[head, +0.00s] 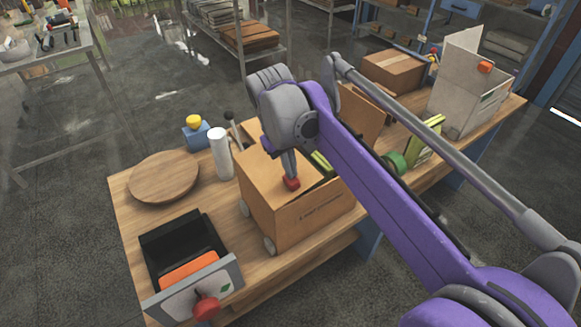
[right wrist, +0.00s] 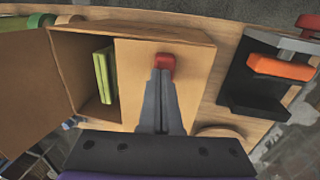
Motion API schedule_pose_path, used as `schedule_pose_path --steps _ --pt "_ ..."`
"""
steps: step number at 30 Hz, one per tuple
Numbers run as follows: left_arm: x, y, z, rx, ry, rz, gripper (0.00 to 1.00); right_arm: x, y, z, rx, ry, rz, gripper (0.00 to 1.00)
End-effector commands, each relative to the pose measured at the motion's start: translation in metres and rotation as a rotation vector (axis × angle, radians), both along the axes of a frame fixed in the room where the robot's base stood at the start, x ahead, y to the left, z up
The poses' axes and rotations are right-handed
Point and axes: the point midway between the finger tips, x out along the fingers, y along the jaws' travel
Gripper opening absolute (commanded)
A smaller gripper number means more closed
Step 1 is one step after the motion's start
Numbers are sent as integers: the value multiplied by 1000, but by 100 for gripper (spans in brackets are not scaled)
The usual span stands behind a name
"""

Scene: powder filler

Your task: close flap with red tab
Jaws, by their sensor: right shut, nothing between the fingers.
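A cardboard box on wheels (head: 310,215) stands on the wooden table. Its near-left flap (head: 262,172) lies flat or nearly flat over part of the top and bears a red tab (head: 291,183). The flap (right wrist: 150,100) and red tab (right wrist: 165,62) also show in the right wrist view. My right gripper (head: 290,177) points down with its shut, empty fingertips at the tab, seemingly touching it; in the right wrist view the fingertips (right wrist: 162,74) overlap the tab's lower edge. The opposite flap (right wrist: 32,90) stands open, and a green item (right wrist: 104,75) shows inside. My left gripper is out of view.
A black tray with an orange block (head: 190,270), a round wooden board (head: 164,177) and a white cylinder (head: 220,153) stand left of the box. A green roll (head: 394,162), a white carton (head: 465,95) and a closed brown box (head: 393,69) are to the right.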

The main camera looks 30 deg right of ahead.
Motion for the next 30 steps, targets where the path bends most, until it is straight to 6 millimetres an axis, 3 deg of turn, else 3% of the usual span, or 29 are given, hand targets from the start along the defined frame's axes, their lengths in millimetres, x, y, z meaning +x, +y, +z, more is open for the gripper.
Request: schedule_pose_path --steps 15,30 --pt "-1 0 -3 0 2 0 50 1 -15 -16 107 9 -1 0" --pt "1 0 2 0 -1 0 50 1 -15 -10 105 9 0 0"
